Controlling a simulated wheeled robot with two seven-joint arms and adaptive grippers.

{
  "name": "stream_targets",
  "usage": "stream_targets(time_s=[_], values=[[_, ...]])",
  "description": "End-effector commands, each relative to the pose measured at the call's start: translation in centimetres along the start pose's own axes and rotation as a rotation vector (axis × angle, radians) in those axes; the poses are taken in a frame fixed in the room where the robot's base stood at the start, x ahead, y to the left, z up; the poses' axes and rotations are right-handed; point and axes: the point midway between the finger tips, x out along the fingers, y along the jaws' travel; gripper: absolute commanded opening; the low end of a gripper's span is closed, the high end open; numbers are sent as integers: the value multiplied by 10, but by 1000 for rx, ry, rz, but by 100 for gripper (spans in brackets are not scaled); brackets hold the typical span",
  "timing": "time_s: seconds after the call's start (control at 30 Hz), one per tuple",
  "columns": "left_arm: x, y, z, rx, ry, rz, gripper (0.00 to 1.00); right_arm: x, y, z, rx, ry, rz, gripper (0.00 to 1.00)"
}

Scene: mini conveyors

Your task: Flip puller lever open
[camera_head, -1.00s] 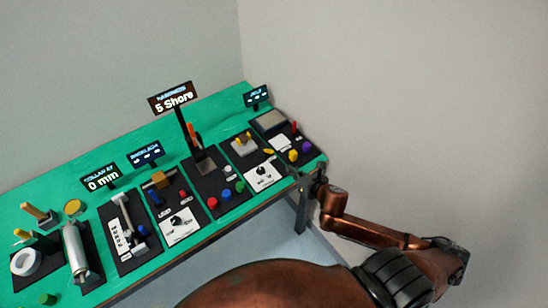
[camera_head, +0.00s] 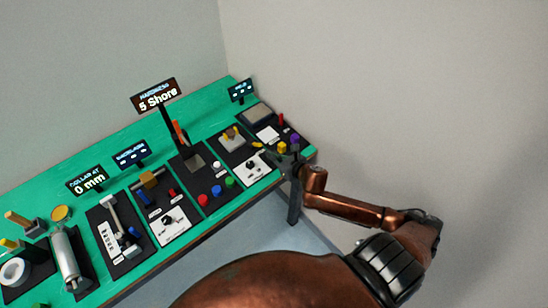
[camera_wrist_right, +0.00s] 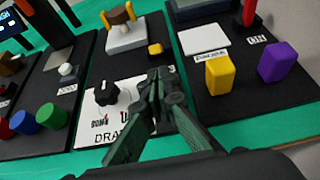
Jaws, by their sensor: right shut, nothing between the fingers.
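No part is marked as the puller, so I cannot tell for sure which lever is meant. A grey lever-like bar (camera_head: 112,215) lies along a black panel in the left half of the bench. My right gripper (camera_head: 284,155) is over the right part of the bench. In the right wrist view its fingertips (camera_wrist_right: 165,78) are together and empty, above a black panel with a black knob (camera_wrist_right: 103,93) and a small yellow piece (camera_wrist_right: 155,49). The knob is left of the fingers. The fingers cover part of the panel's white label. My left gripper is not in view.
A yellow block (camera_wrist_right: 218,76) and a purple block (camera_wrist_right: 275,62) stand on the panel right of the fingers. Red, blue and green buttons are at the left. The tall sign (camera_head: 156,95) reads 5 Shore. Bare green table shows between panels.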

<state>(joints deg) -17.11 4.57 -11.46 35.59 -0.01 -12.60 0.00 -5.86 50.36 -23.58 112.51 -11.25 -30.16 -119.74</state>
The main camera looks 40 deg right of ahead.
Motion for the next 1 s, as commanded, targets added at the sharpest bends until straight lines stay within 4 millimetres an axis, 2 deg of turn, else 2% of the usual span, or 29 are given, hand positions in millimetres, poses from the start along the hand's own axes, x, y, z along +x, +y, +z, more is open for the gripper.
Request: stream_targets(time_s=[0.1,0.33,0.73,1.0], values=[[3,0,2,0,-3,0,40,22,0,0,3,-2,0,0],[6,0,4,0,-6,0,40,46,0,0,1,0,0,0],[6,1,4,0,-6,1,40,50,4,0,0,0,1,0],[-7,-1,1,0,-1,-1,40,44,-7,2,3,20,-11,0]])
